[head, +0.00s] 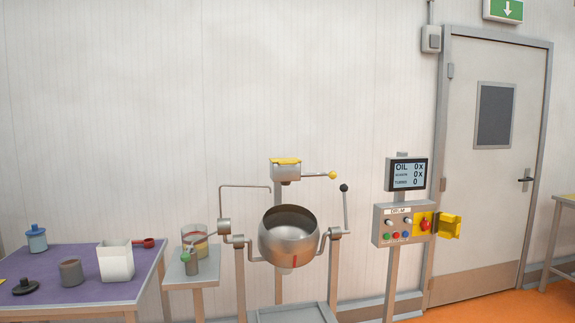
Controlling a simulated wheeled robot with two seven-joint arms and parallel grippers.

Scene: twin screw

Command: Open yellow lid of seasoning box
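The seasoning box (286,173) is a small grey metal box on a post, above and behind the round metal kettle (288,238). Its yellow lid (285,160) lies flat on top and looks shut. A lever with a yellow knob (332,175) sticks out to the right of the box. The inside of the box is hidden. Neither of my grippers shows in the head view.
A purple-topped table (75,263) with a white container (115,262) and cups is at left. A small side table (192,272) holds a jar. A control panel (404,224) and screen (405,174) stand right of the kettle. A grey door (494,220) is further right.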

